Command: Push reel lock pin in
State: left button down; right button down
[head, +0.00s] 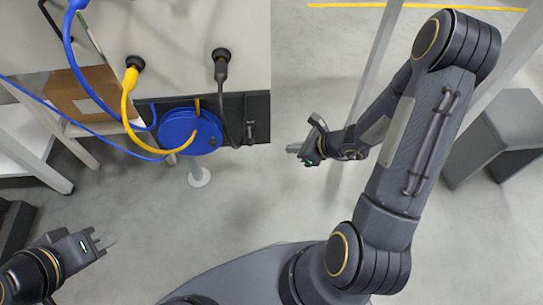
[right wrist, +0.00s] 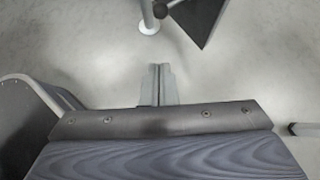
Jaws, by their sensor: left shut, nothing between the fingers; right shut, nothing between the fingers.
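The blue reel (head: 188,132) is mounted at the front of the bench against a dark panel (head: 258,108). A small dark knob shows at the reel's lower right, but I cannot tell whether it is the lock pin. My right gripper (head: 294,149) is shut and empty, apart from the reel and panel, to their right. In the right wrist view its closed fingers (right wrist: 158,70) point toward a dark panel corner (right wrist: 200,18) and touch nothing. My left gripper (head: 108,241) is shut and empty at the lower left, well away from the reel.
Blue, yellow and black cables (head: 222,75) hang around the reel from the white bench top (head: 180,30). A cardboard box (head: 82,92) sits on a shelf at left. A post with a round white base (head: 199,178) stands below the reel. Floor between the grippers is clear.

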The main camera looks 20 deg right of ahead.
aim_at(250, 140)
jog(key=w+r+b+x, duration=0.1)
jog(key=b+x, duration=0.3)
jog(key=x, duration=0.9)
jog(key=shift+a+r+b, duration=0.3)
jog(key=shift+r, duration=0.05)
jog(key=shift+w, duration=0.15)
jog(key=w+p, duration=0.1)
jog(key=w+d, duration=0.1)
jog(key=w, duration=0.1)
jog(key=shift+w+p, duration=0.25)
jog(key=shift+p, duration=0.15)
jog(key=shift+r, duration=0.1)
